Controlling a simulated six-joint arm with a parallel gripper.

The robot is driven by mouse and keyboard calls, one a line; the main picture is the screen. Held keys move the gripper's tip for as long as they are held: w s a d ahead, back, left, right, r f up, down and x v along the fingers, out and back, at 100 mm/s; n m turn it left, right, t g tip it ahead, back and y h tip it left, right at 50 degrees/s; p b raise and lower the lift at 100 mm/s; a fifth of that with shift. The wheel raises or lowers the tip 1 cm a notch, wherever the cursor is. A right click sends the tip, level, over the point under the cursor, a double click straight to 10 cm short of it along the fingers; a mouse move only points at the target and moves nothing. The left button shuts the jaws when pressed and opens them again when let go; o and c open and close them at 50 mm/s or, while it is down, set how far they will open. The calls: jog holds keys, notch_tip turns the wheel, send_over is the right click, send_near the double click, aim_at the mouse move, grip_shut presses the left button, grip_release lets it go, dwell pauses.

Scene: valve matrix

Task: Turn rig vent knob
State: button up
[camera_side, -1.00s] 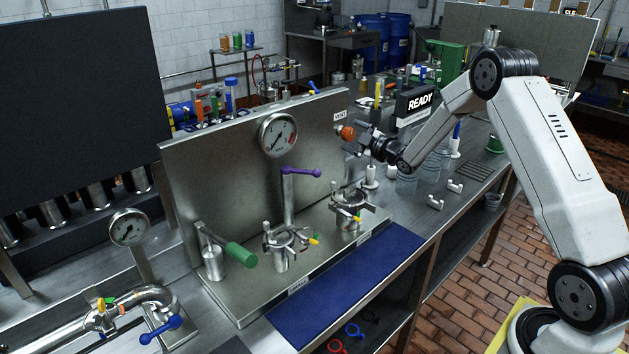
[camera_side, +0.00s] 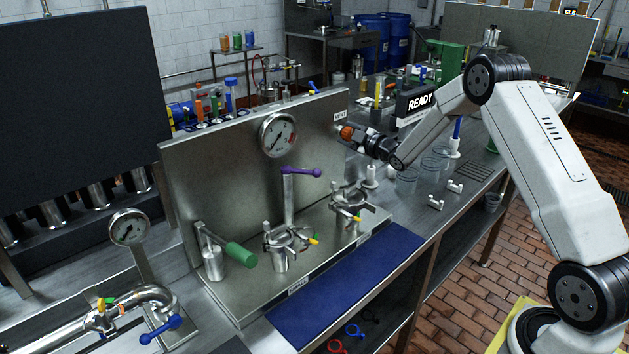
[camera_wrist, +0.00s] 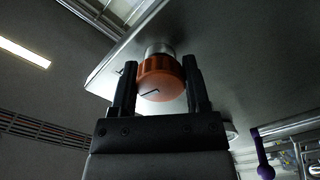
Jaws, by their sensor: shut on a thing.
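The orange vent knob (camera_side: 347,133) sits on the right part of the upright steel panel (camera_side: 215,155), under a small VENT label (camera_side: 340,115). My gripper (camera_side: 353,136) reaches it from the right. In the wrist view, the knob (camera_wrist: 161,79) lies between my two dark fingers (camera_wrist: 158,88), which are shut on its sides. A dark line marks its face, and a silver collar joins it to the panel behind. In the side view, my fingers partly cover the knob.
A pressure gauge (camera_side: 277,135) is on the same panel. Below stand a purple-handled valve (camera_side: 300,172), clamped fittings (camera_side: 281,245) and a green-handled lever (camera_side: 240,254). Clear cups (camera_side: 406,180) and white fittings stand under my arm. A blue mat (camera_side: 345,285) lies in front.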

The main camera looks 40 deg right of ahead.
jog(key=shift+m, duration=0.4)
jog(key=m, duration=1.3)
jog(key=shift+a, duration=0.1)
dwell(0.4)
jog(key=o, duration=1.3)
jog(key=shift+s, duration=0.15)
jog(key=shift+s, duration=3.75)
